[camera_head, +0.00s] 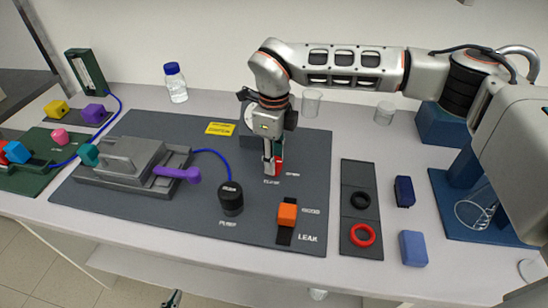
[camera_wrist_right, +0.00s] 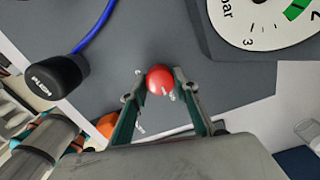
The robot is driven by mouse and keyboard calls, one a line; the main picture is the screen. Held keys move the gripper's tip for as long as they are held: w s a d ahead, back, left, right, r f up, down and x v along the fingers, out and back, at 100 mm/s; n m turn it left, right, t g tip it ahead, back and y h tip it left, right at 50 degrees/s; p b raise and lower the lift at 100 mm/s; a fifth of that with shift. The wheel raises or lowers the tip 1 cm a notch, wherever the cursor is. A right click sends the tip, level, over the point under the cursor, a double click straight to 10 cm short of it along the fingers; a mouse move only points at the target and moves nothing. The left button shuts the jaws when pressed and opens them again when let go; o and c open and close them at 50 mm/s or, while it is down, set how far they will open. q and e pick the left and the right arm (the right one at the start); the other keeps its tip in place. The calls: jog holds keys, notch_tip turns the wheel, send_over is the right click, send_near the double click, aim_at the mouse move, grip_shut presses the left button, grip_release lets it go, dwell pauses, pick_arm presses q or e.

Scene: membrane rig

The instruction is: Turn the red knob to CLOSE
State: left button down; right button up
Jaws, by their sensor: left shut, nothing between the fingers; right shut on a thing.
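The red knob (camera_wrist_right: 160,79) is a round ball in the right wrist view, between the two fingers of my right gripper (camera_wrist_right: 158,86). In the head view only a strip of red (camera_head: 280,154) shows beside the right gripper (camera_head: 271,168), which points straight down at the dark mat. That gripper is shut on the knob. Small white labels sit on the mat by the knob; I cannot read them surely, and the knob's pointing direction is hidden. My left gripper (camera_head: 172,299) shows only its tip at the bottom edge, shut and empty.
A gauge (camera_wrist_right: 268,18) stands close to the knob. A black PUMP bulb (camera_head: 231,199) with a blue tube and an orange LEAK piece (camera_head: 287,214) are on the mat. A grey clamp rig (camera_head: 130,160) with a purple lever (camera_head: 178,174) is at the left.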

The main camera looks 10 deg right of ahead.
jog(key=m+b, duration=0.2)
jog(key=m, duration=0.1)
jog(key=shift+f+m, duration=0.1)
jog(key=shift+m, duration=0.2)
jog(key=m+b, duration=0.1)
jog(key=m, duration=0.3)
jog(key=shift+m, duration=0.3)
jog(key=m+b, duration=0.1)
jog(key=m, duration=0.8)
jog(key=shift+m+b, duration=0.3)
jog(key=shift+b, duration=0.1)
jog(key=o, duration=1.1)
